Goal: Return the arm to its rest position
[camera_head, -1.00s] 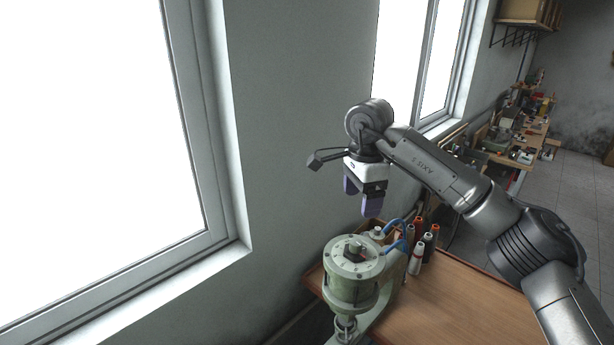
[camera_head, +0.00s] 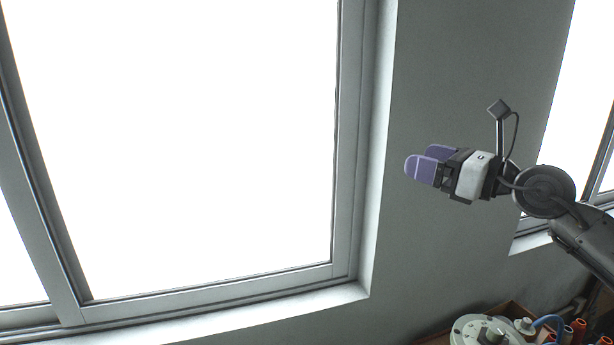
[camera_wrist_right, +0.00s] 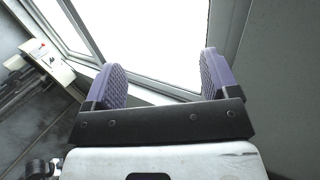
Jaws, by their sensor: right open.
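My right arm comes in from the right edge of the head view. My right gripper (camera_head: 428,164) is raised in front of the grey wall and points left toward the window. Its two purple fingers are apart with nothing between them. In the right wrist view the fingers (camera_wrist_right: 160,80) stand wide apart, with the bright window behind them. My left gripper is in neither view.
A large bright window (camera_head: 190,140) fills the left of the head view. A pale green machine (camera_head: 470,331) stands at the bottom right beside orange-topped spools (camera_head: 578,326). A second window (camera_head: 580,110) is at the right edge. Air around the gripper is clear.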

